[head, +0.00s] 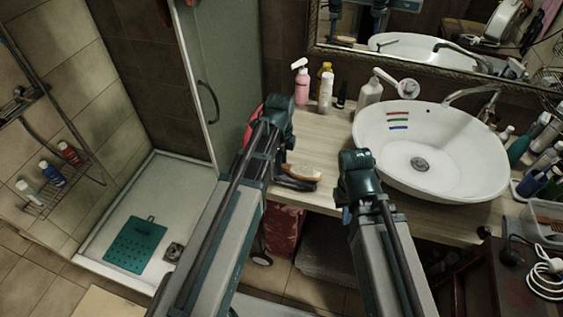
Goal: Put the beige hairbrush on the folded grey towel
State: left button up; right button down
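A brush with a beige and orange-brown body (301,171) is at the front edge of the wooden counter, left of the basin. My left gripper (295,182) is right at the brush, its dark fingers beside and below it. Whether they are closed on the brush is too small to tell. My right gripper (346,213) is low at the counter's front edge, mostly hidden by its own wrist, with nothing seen in it. I cannot make out a folded grey towel for certain; a greyish item (326,258) shows in shadow under the counter.
The white basin (432,150) stands on the counter (325,140). Bottles, among them a pink one (301,84) and a white pump bottle (369,95), line the back. More bottles (541,165) crowd the right. Bare counter lies between the brush and the back bottles.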

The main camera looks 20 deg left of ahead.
pick_arm(q)
jog(key=shift+o, duration=0.2)
jog(key=shift+r, duration=0.15)
notch_tip(320, 180, up, 12)
jog(key=p, duration=1.2)
jog(key=s+d+n+y, duration=0.1)
jog(key=s+d+n, duration=0.9)
jog(key=s+n, duration=0.4)
jog(key=shift+s+d+n, duration=0.15)
jog(key=shift+d+n, duration=0.1)
jog(key=shift+n, duration=0.05)
notch_tip(320, 180, down, 6)
jog(key=b, duration=0.5)
jog(key=shift+r, duration=0.2)
dwell(0.7)
